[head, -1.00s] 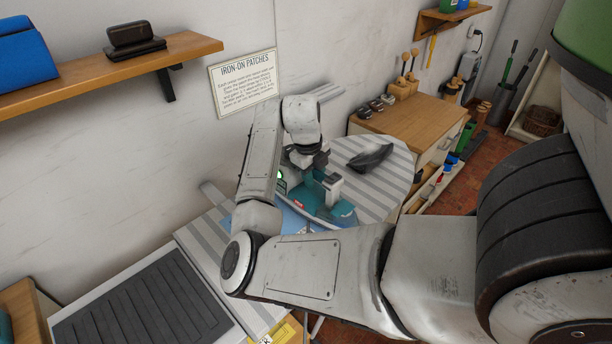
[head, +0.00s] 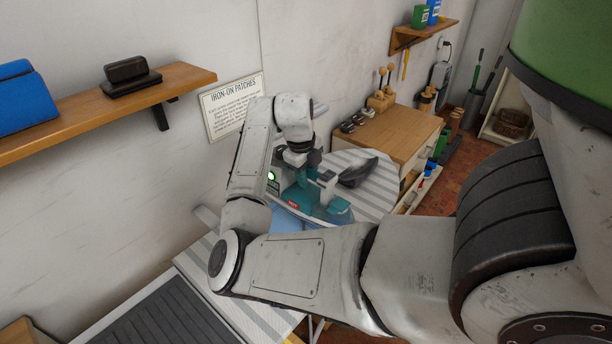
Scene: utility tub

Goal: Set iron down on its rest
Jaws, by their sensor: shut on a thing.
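The teal iron (head: 318,208) has a red label and a lit green light. It is over the striped ironing board (head: 375,198), with its sole facing down. My gripper (head: 308,178) is shut on the iron from above, and its fingers and wrist partly hide the handle. I cannot tell how far the sole is above the board. The rest appears to be the dark ribbed pad (head: 160,318) in a pale frame at the lower left. It is empty where visible and cut off by the bottom edge.
Light blue cloth (head: 285,219) shows below the iron. A dark, crumpled piece (head: 358,172) lies on the board to its right. A wooden shelf (head: 185,80) juts from the wall above the pad. A wooden cabinet (head: 395,135) stands behind the board.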

